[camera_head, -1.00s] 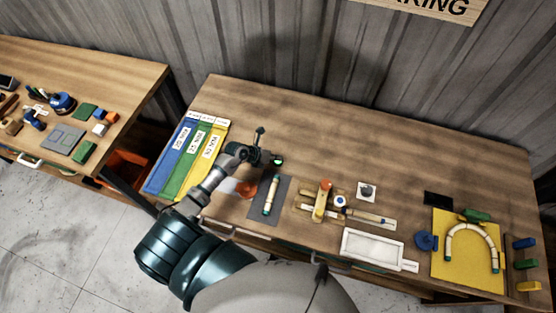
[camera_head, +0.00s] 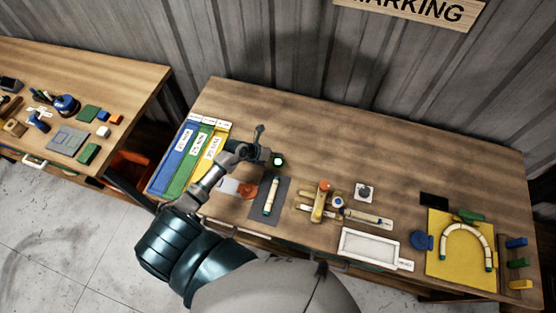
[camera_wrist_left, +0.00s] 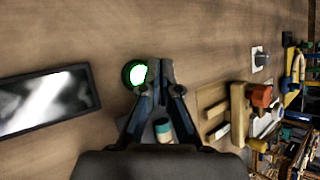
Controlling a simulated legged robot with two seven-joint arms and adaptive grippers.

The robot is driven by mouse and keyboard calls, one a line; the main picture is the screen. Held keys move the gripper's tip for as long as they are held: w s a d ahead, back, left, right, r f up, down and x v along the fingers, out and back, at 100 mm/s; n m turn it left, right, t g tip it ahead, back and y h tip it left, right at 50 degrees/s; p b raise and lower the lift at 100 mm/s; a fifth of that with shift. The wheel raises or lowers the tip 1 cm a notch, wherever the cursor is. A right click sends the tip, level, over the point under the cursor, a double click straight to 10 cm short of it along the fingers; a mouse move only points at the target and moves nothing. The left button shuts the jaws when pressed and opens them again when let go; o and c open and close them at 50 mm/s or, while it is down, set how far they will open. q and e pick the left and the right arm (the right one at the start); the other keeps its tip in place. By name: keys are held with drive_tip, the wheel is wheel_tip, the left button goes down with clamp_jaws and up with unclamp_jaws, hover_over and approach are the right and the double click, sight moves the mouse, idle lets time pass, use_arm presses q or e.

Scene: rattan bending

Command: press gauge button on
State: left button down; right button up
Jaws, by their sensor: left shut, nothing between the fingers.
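The round button (camera_head: 278,160) glows whitish with a green rim on the back middle of the table. In the left wrist view it is a bright white disc in a green ring (camera_wrist_left: 138,74). My left gripper (camera_head: 265,157) is shut and empty, low by the button. In the left wrist view its fingertips (camera_wrist_left: 158,70) are together just right of the button, overlapping its edge; I cannot tell whether they touch it. A dark framed panel (camera_wrist_left: 45,101), possibly the gauge display, lies left of the button with a glare on it. My right gripper is not in view.
A rattan piece with teal ends (camera_head: 271,195) lies on a dark mat in front of the gripper. A wooden fixture with an orange knob (camera_head: 322,188) stands right. A white tray (camera_head: 369,250) and yellow board (camera_head: 439,260) are farther right. The table's back is clear.

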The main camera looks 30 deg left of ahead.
sight(277, 162)
use_arm(q)
drive_tip(key=shift+r, duration=1.65)
